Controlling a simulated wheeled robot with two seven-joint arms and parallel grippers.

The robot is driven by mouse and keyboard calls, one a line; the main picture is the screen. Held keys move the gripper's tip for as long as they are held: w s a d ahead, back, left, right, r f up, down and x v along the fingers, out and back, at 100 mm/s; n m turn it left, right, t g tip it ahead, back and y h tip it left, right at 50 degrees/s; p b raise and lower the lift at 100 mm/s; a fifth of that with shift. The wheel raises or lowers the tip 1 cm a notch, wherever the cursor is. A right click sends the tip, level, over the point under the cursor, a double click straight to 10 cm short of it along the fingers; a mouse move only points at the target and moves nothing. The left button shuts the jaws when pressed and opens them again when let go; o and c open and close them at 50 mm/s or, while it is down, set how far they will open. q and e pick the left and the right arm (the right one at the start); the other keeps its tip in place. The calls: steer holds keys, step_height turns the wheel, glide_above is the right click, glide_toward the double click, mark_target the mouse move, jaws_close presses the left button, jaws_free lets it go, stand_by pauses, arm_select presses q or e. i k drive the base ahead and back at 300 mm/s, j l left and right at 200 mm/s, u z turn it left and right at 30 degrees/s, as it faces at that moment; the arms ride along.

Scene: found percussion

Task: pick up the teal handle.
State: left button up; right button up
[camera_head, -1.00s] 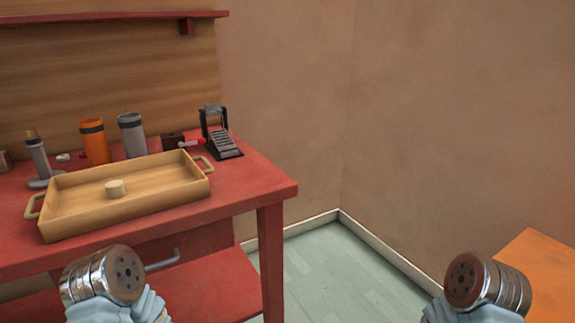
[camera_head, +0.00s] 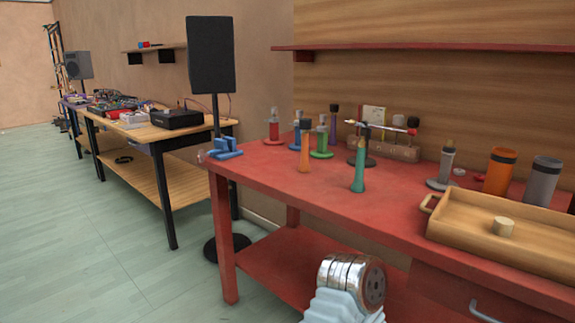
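The teal handle (camera_head: 359,172) stands upright on the red workbench (camera_head: 300,192), near its front edge and left of the wooden tray. It is a slim teal piece that narrows toward a dark upper end. Part of my arm, probably the left, shows as a round metal joint in front of the bench, below and apart from the handle. No gripper fingers are in view.
An orange handle (camera_head: 305,150) stands left of the teal one. Behind are coloured stands, including a green one (camera_head: 322,142), and a rack (camera_head: 388,145). A wooden tray (camera_head: 470,233), an orange cup (camera_head: 499,172) and a grey cup (camera_head: 541,182) are right. A black speaker (camera_head: 210,55) rises beyond the left end.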

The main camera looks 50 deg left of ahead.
mark_target(358, 186)
steer(key=u, duration=1.3)
steer(key=j, duration=0.35)
steer(key=j+z, duration=0.4)
steer(key=j, duration=0.4)
steer(key=j+z, duration=0.4)
steer(key=j, duration=0.45)
steer(key=k, duration=0.05)
